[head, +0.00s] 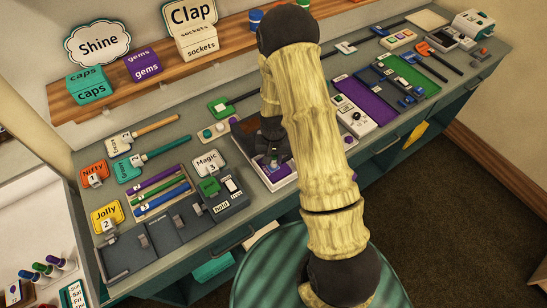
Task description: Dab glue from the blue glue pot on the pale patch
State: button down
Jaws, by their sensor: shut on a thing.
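My gripper (274,150) points down over a white-rimmed tray (284,184) at the middle of the bench. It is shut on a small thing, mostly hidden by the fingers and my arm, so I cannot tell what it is. The tray has a purple and pale inside, partly covered by my gripper. I cannot tell whether the held thing touches it or which part is the pale patch. A small blue container (256,20) stands on the shelf at the back; I cannot tell whether it is the blue glue pot.
My arm hides much of the bench middle. Left are lettered tags, handled tools, a pencil tray (160,192) and a grey switch panel (160,238). Right are a purple tray (364,102), a green mat (414,75) and small devices. The shelf (130,92) with word blocks runs behind.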

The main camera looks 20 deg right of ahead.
jog(key=shift+w+a, duration=0.15)
jog(key=shift+w, duration=0.35)
jog(key=shift+s, duration=0.5)
dwell(0.5)
jog(key=shift+w, duration=0.25)
dwell(0.5)
jog(key=shift+r, duration=0.45)
jog(key=shift+r+p, duration=2.25)
jog(key=shift+r, duration=0.8)
jog(key=shift+f, duration=0.1)
